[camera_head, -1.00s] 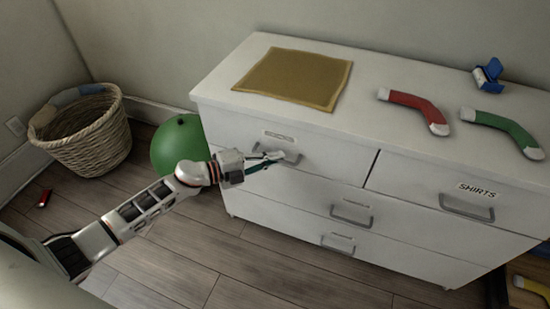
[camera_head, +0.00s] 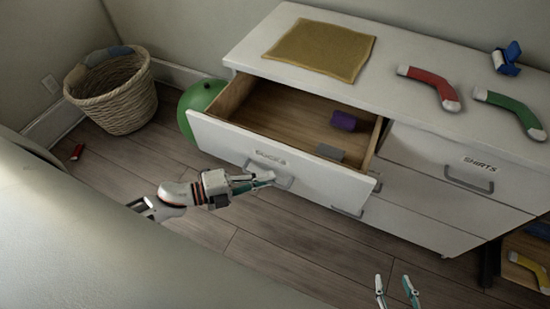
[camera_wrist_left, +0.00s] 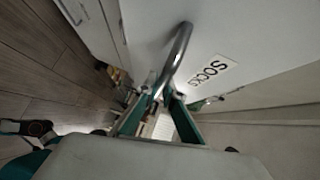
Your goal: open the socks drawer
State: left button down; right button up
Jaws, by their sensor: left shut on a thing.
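The socks drawer (camera_head: 310,172) is the top left drawer of the white dresser. It is pulled well out, and its wooden inside shows a purple item (camera_head: 343,121) and a grey item (camera_head: 329,152). My left gripper (camera_head: 262,179) is shut on the drawer's metal handle (camera_head: 284,181), below the SOCKS label. In the left wrist view the handle (camera_wrist_left: 181,50) runs down between the fingers (camera_wrist_left: 160,100), next to the SOCKS label (camera_wrist_left: 212,70). My right gripper (camera_head: 396,290) shows only its fingertips at the bottom edge, apart and empty.
The dresser top (camera_head: 400,105) bears a brown cloth (camera_head: 320,48), a red sock (camera_head: 431,86), a green sock (camera_head: 512,112) and a blue object (camera_head: 506,59). A wicker basket (camera_head: 113,98) and a green ball (camera_head: 199,101) stand to the left. The floor before the dresser is mostly bare.

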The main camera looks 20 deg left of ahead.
pick_arm(q)
jog(key=s, duration=0.7)
jog(key=shift+s+a+p, duration=0.15)
jog(key=shift+s+p, duration=0.25)
jog(key=c, duration=2.2)
grip_release()
jog(key=shift+o, duration=0.2)
jog(key=v, duration=1.2)
jog(key=shift+r, duration=0.1)
